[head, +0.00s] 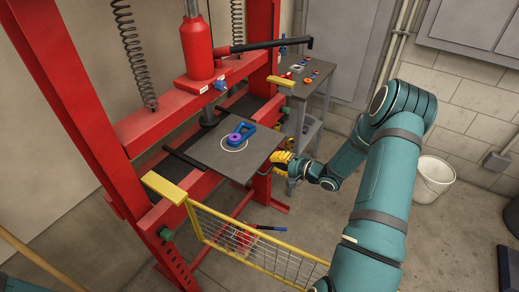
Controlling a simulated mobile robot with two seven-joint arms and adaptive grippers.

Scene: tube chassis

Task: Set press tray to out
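The press tray is a flat grey plate (207,155) on dark rails (190,163) in the red press frame. It juts forward of the frame toward me. A blue part (240,131) and a purple ring (234,138) lie on it, by a pale circle marking. My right gripper (281,160), with yellow fingers, is at the tray's right edge. Whether the fingers are closed on the edge is too small to tell. My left gripper is not in view.
A yellow mesh guard (262,252) stands low in front of the press. A red jack with a black handle (265,46) sits above the tray. A grey side table (315,85) with small parts stands behind. A white bucket (432,178) is at right.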

